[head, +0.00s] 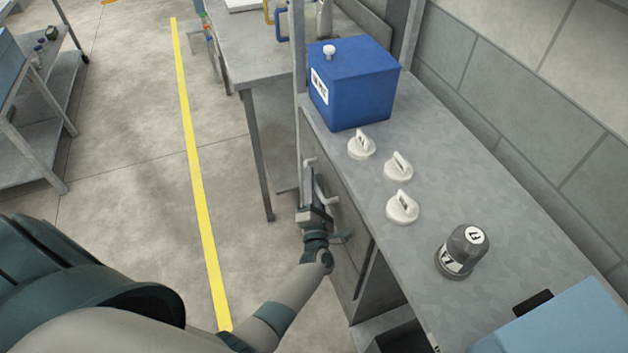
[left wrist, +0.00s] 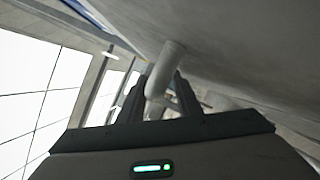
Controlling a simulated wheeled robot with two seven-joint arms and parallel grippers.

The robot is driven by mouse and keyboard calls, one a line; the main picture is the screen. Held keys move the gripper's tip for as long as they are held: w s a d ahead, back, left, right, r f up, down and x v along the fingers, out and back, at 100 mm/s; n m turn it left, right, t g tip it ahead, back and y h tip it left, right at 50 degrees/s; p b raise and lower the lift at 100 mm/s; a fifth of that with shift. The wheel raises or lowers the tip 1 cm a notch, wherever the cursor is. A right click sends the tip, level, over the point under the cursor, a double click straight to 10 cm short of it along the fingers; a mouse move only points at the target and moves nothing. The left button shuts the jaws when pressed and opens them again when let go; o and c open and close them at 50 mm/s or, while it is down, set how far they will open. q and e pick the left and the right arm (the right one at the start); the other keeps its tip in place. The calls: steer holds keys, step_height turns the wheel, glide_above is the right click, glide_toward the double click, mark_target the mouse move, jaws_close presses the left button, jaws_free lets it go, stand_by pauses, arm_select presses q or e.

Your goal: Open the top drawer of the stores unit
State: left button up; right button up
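The stores unit (head: 455,240) is a grey cabinet with a speckled top, on the right of the head view. Its drawer front (head: 346,231) faces left and looks flush with the unit. A pale bar handle (head: 309,164) stands out from this front; it also shows in the left wrist view (left wrist: 168,62). My left gripper (head: 314,203) is at the handle, beside the front. In the left wrist view its two dark fingers (left wrist: 157,100) stand apart on either side of the handle, with gaps showing. My right gripper is out of view.
On the unit's top are a blue box (head: 352,83), three white knobbed pieces (head: 398,166), a dark grey labelled cap (head: 462,251) and a light blue box (head: 560,322). A grey table (head: 250,50) stands behind. The floor left of the unit is clear.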

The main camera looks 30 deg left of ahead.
arm_select(q)
steer(key=shift+c, duration=0.3)
jaws_close()
steer(key=shift+s, duration=0.1)
steer(key=s+a+b, duration=0.1)
steer(key=s+a, duration=1.8)
steer(key=s, duration=0.2)
steer(key=shift+s+b, duration=0.2)
steer(key=shift+b, duration=0.15)
steer(key=shift+f, duration=0.1)
steer(key=shift+o, duration=0.3)
jaws_free()
